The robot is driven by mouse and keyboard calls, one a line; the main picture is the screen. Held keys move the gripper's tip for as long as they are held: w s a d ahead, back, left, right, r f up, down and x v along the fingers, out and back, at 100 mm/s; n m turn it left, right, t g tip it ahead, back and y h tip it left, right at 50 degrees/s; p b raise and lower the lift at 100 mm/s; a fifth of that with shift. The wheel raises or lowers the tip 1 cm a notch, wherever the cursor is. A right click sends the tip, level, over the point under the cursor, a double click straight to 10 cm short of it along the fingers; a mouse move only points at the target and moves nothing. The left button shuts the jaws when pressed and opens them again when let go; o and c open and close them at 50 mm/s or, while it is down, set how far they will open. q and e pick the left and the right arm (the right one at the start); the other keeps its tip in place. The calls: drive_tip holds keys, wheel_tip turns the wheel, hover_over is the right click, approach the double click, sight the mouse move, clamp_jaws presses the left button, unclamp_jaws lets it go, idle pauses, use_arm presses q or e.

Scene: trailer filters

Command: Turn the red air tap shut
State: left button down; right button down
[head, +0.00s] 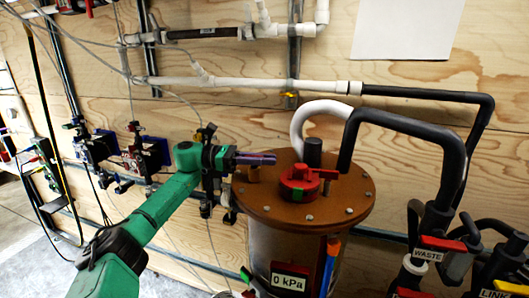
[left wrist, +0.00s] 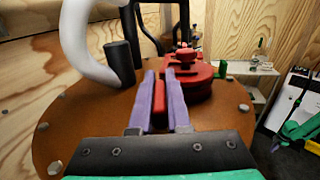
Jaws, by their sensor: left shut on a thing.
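My left gripper (head: 275,158) reaches in from the left over the lid. In the left wrist view its purple fingers (left wrist: 166,98) stand on both sides of a narrow red piece (left wrist: 159,99), which looks like the tap's handle, and are shut on it. The tap's round red body (left wrist: 197,82) is just right of the fingers there.
A black post (head: 313,152), a white hose (head: 301,122) and a thick black pipe (head: 400,122) rise from the lid close to the tap. Black hoses with a WASTE label (head: 440,243) stand to the right.

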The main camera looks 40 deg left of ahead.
use_arm(q)
drive_tip(key=shift+s+d+r+m+g+h+p, duration=0.15)
drive_tip(key=shift+m+g+h, duration=0.2)
drive_tip(key=shift+g, duration=0.2)
drive_tip(key=shift+a+f+m+g+h+p, duration=0.15)
drive_tip(key=shift+m+g+h, duration=0.1)
drive_tip(key=shift+m+g, duration=0.25)
drive_tip(key=shift+d+g, duration=0.15)
drive_tip(key=shift+g, duration=0.1)
drive_tip(key=c, duration=0.9)
unclamp_jaws()
